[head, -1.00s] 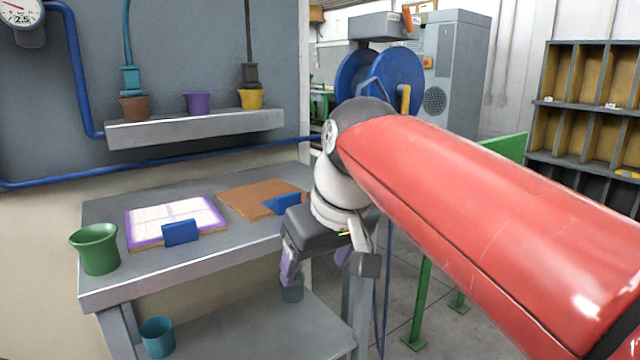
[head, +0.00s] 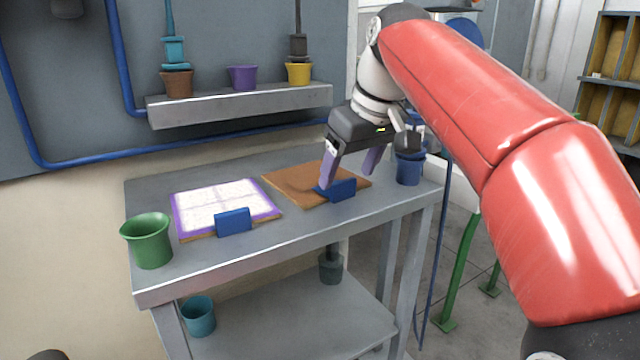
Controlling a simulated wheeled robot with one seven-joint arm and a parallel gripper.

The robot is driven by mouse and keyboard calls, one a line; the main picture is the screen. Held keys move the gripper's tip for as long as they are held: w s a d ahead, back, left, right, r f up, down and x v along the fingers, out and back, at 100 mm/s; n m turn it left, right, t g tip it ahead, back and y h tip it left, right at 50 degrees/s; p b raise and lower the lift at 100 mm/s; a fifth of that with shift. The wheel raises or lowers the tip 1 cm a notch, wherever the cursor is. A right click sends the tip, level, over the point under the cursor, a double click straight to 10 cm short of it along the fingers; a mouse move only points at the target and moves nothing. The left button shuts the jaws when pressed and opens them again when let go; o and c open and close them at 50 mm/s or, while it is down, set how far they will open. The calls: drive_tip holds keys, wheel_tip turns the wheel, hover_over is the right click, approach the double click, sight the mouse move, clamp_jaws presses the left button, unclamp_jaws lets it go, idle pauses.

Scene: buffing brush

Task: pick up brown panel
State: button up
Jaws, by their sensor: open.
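The brown panel (head: 292,178) lies flat on the grey workbench (head: 330,228), toward its right side. A blue block-like handle (head: 341,190) stands at the panel's front edge. My gripper (head: 346,178) is above the panel's right part, pointing down, with its two purple-grey fingers apart. The left fingertip appears close to the blue handle; whether it touches cannot be told. The right finger is farther back and higher in the picture. Nothing is seen between the fingers.
A white panel with purple border (head: 225,203) and its blue handle (head: 233,221) lie left of the brown panel. A green cup (head: 149,240) stands at the left end, a blue cup (head: 409,170) at the right. A wall shelf (head: 240,104) holding pots is behind.

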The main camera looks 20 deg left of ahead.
drive_tip(key=shift+x, duration=1.45)
drive_tip(key=c, duration=1.1)
drive_tip(key=shift+r, duration=0.1)
wheel_tip(320, 180, up, 9)
drive_tip(key=shift+w+p, duration=0.2)
drive_tip(key=shift+p, duration=0.4)
drive_tip(key=shift+s+r, duration=0.1)
drive_tip(key=shift+r, duration=0.35)
